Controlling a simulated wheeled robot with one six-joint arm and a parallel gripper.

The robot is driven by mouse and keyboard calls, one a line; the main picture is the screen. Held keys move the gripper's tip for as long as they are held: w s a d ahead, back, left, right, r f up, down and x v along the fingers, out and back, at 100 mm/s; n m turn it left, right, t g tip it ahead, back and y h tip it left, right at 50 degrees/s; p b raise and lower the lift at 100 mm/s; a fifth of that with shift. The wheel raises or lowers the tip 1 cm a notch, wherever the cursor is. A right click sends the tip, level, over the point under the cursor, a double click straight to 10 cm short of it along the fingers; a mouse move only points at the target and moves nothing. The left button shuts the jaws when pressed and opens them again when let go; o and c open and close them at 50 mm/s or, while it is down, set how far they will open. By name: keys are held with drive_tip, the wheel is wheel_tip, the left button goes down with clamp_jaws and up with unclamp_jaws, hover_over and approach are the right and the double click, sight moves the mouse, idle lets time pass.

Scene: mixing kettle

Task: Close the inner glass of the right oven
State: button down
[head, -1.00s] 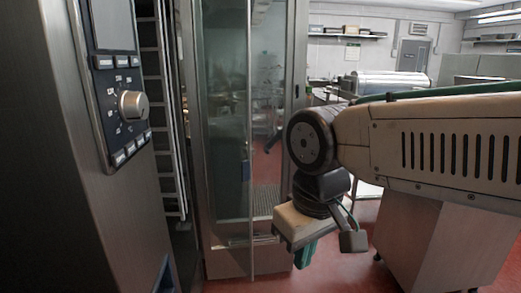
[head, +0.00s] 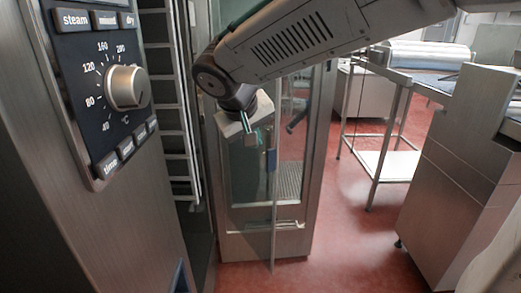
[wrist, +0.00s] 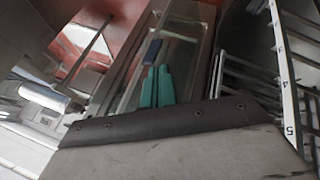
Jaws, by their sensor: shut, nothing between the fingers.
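The right oven shows its control panel (head: 105,85) at the left of the head view. Its door (head: 315,150) stands open beyond the rack. The inner glass (head: 262,190) hangs in front of the door frame, its free vertical edge swung out from it. The glass also shows in the wrist view (wrist: 128,75) as a long transparent pane. My gripper (head: 246,137) is in front of the upper part of the glass, shut and empty. Its teal fingers lie together in the wrist view (wrist: 157,87). Whether they touch the glass I cannot tell.
A metal rack (head: 172,110) stands inside the oven, close to the door; it shows at the right of the wrist view (wrist: 285,70). A steel table (head: 372,165) and a steel cabinet (head: 465,165) stand at the right. The red floor (head: 345,235) between is clear.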

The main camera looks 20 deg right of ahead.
drive_tip(key=w+d+f, duration=0.4)
drive_tip(key=w+f, duration=0.4)
drive_tip(key=shift+w+d+t, duration=0.25)
drive_tip(key=shift+w+t, duration=0.05)
drive_tip(key=shift+t, duration=0.1)
drive_tip(key=shift+d, duration=0.1)
